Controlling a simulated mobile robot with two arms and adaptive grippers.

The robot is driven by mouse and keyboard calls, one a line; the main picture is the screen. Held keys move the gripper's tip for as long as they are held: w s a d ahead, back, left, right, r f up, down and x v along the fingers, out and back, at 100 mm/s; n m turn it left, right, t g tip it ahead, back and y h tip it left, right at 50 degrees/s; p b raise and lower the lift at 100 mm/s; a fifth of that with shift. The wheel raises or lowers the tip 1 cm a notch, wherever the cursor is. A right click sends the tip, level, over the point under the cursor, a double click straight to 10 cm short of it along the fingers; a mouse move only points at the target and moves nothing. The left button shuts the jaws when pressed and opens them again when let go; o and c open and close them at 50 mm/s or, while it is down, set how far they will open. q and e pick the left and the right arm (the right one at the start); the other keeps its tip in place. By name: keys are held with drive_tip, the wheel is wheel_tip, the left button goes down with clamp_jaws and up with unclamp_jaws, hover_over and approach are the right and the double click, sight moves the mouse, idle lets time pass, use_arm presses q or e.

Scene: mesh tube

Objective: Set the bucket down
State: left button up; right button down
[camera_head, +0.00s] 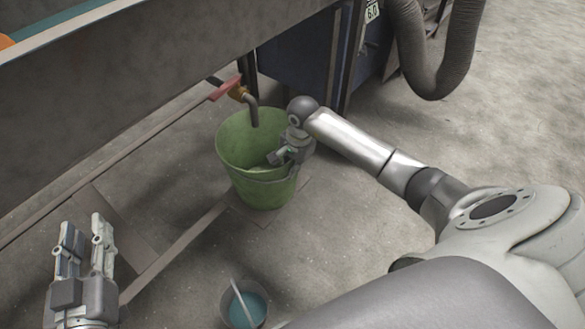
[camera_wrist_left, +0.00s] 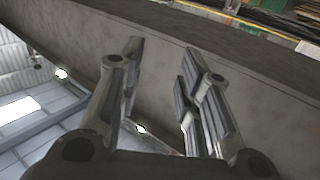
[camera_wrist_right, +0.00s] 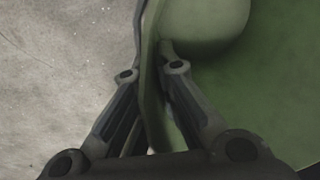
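The green bucket (camera_head: 235,150) stands upright below a bent metal spout (camera_head: 252,112), and its base appears to rest on a flat plate on the floor. My right gripper (camera_head: 276,156) is at the bucket's right rim. In the right wrist view, the gripper (camera_wrist_right: 152,75) has one finger on each side of the green bucket wall (camera_wrist_right: 152,100) and is closed on it. The inside of the bucket (camera_wrist_right: 250,75) fills the right of that view. My left gripper (camera_head: 84,235) is open and empty at the lower left, and its spread fingers (camera_wrist_left: 165,85) show in the left wrist view.
A smaller bucket with blue contents (camera_head: 245,308) and a stick stands on the floor at the bottom. A red valve handle (camera_head: 225,88) is above the green bucket. A grey trough wall (camera_head: 150,75) runs across the upper left. A corrugated hose (camera_head: 445,70) hangs at the upper right.

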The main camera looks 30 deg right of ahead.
use_arm(q)
drive_tip(key=shift+r, duration=0.25)
use_arm(e)
drive_tip(key=shift+f, duration=0.1)
drive_tip(key=c, duration=2.1)
unclamp_jaws()
drive_tip(key=o, duration=0.5)
drive_tip(key=shift+c, duration=0.2)
use_arm(q)
drive_tip(key=shift+r, duration=0.3)
drive_tip(key=shift+f, duration=0.1)
